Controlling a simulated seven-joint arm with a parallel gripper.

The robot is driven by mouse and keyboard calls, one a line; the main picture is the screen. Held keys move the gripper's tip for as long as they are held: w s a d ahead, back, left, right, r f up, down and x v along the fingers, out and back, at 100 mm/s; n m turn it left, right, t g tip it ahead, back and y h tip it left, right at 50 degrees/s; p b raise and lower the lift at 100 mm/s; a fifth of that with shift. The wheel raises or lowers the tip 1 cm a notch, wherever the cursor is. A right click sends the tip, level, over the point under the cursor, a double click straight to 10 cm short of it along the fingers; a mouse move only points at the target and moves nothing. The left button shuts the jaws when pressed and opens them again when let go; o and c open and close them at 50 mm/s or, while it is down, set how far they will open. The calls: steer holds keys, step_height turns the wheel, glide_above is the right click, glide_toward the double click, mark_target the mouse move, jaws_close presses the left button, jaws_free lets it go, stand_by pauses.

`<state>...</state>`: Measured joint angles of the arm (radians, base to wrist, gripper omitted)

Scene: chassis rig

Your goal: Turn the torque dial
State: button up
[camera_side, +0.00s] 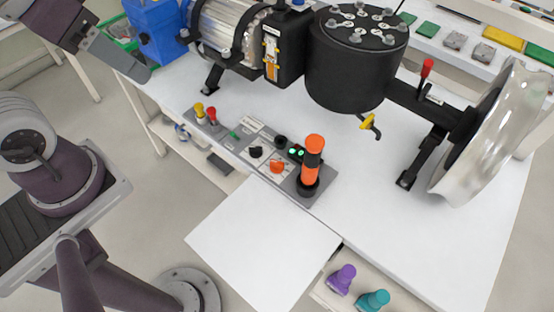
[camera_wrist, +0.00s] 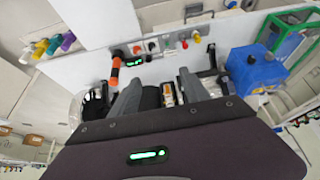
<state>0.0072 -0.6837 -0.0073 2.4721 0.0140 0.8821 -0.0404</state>
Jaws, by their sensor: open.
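A grey control panel (camera_side: 229,143) lies along the front edge of the white bench. It carries an orange knob (camera_side: 277,167), a black knob (camera_side: 256,152) and another black knob (camera_side: 280,140). Their labels are too small to read, so I cannot tell which is the torque dial. In the wrist view the orange knob (camera_wrist: 152,46) is small, beyond the fingers. My gripper (camera_wrist: 160,78) is open, with nothing between its two grey fingers. In the side view only part of my arm's end shows at the upper left, apart from the panel.
A tall orange-and-black handle (camera_side: 313,160) stands at the panel's right end, beside green lights (camera_side: 296,152). Yellow (camera_side: 199,109) and red (camera_side: 211,113) levers stand at its left end. A black cylinder (camera_side: 350,75) and a blue box (camera_side: 157,30) stand behind. A white board (camera_side: 262,238) lies in front.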

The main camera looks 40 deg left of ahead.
steer(key=w+d+f+n+g, duration=0.1)
steer(key=w+f, duration=0.1)
steer(key=w, duration=0.6)
steer(key=n+g, duration=0.3)
steer(key=g, duration=0.1)
glide_above(276, 163)
step_height(276, 163, down, 27)
steer(key=shift+d+f, duration=0.1)
step_height(276, 163, down, 7)
steer(key=shift+r, duration=0.1)
jaws_close()
